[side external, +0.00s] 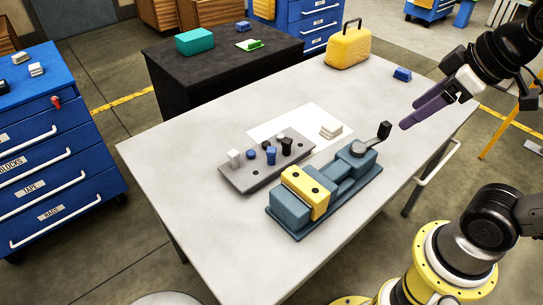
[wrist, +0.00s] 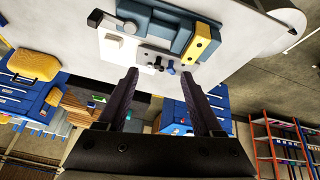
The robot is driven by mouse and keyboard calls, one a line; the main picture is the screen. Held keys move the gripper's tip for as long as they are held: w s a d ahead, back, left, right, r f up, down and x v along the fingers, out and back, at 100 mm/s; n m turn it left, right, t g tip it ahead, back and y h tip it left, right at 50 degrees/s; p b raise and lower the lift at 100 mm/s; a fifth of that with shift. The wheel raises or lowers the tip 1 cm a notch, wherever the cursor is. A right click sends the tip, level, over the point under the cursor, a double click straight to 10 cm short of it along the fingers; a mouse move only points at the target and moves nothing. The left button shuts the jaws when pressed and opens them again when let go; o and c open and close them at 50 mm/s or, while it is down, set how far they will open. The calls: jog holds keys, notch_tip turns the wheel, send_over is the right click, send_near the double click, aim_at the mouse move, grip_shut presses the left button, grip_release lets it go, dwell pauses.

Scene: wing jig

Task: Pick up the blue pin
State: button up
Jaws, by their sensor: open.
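A grey pin block (side external: 240,183) sits on the table and holds several pins in white, blue and black. A taller blue pin (side external: 271,156) stands upright near its front middle. A shorter blue piece (side external: 251,154) stands to its left. In the wrist view a blue pin (wrist: 170,68) shows beyond my fingers, small and beside dark and white pins. My gripper (side external: 407,112) is open and empty, high over the right side of the table, well away from the block. Its two dark purple fingers also show in the wrist view (wrist: 159,73), wide apart.
A blue-grey vise (side external: 358,187) with a yellow block (side external: 305,192) stands right of the pin block. A white sheet (side external: 268,132) lies behind it. A yellow case (side external: 348,47) and a small blue item (side external: 402,74) sit at the far end. The table's left part is clear.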

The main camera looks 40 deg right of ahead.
jog(key=w+r+n, duration=0.2)
jog(key=w+r, duration=0.1)
jog(key=w, duration=0.3)
jog(key=n+g, duration=0.4)
jog(key=g, duration=0.1)
send_over(271, 149)
notch_tip(271, 149, down, 13)
jog(key=shift+g, duration=0.4)
notch_tip(271, 149, down, 11)
jog(key=shift+a+f, duration=0.1)
jog(key=shift+a, duration=0.05)
jog(key=shift+s+f, duration=0.1)
jog(key=shift+f, duration=2.95)
grip_shut()
